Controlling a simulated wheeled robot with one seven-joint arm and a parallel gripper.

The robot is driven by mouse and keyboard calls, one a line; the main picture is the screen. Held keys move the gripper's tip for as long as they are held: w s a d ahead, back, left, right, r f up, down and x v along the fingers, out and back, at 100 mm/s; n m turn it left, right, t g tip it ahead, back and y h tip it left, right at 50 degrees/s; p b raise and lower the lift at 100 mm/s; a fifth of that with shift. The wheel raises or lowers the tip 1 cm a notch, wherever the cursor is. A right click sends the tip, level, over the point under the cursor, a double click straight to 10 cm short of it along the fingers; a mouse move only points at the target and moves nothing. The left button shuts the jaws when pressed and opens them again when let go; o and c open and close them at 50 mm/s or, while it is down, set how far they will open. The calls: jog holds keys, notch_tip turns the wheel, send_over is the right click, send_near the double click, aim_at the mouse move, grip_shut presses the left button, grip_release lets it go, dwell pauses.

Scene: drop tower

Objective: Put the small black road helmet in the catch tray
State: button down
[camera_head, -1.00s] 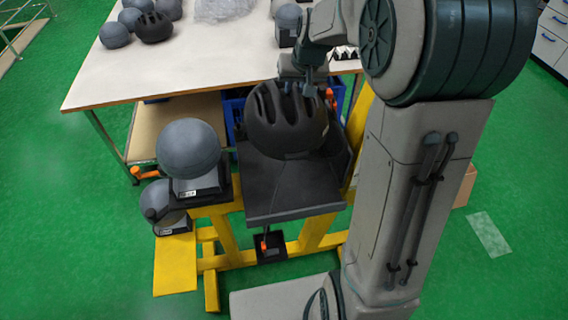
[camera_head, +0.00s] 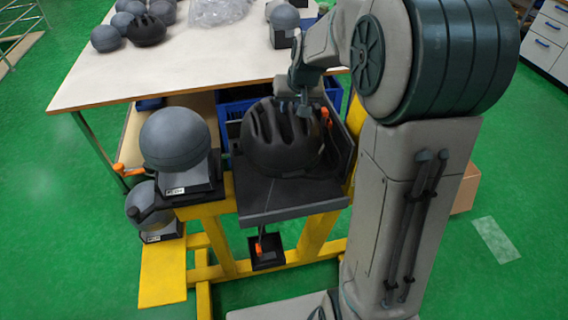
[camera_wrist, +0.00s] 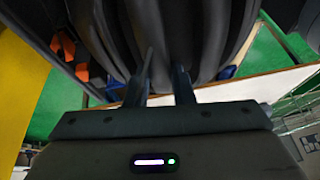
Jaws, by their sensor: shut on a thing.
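The black road helmet (camera_head: 270,140), dark with long vents, is in the catch tray (camera_head: 290,195), toward its back. Its underside looks level with the tray floor, but I cannot tell whether it rests fully. My gripper (camera_head: 303,108) is at the helmet's upper right side and shut on it. In the wrist view, the two fingers of my gripper (camera_wrist: 164,65) reach up against the ribbed helmet shell (camera_wrist: 200,35). The fingertips' exact grip is partly hidden among the ribs.
Grey headforms (camera_head: 174,140) on black bases stand left of the tray on a yellow frame (camera_head: 165,268). A white table (camera_head: 190,60) with more helmets lies behind. A blue crate (camera_head: 232,108) sits behind the tray. The tray's front floor is bare.

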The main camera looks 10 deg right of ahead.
notch_tip(320, 180, down, 9)
jog(key=shift+f+p, duration=0.2)
jog(key=shift+p, duration=0.2)
jog(key=shift+f, duration=0.15)
jog(key=c, duration=1.2)
grip_release()
jog(key=shift+c, duration=0.2)
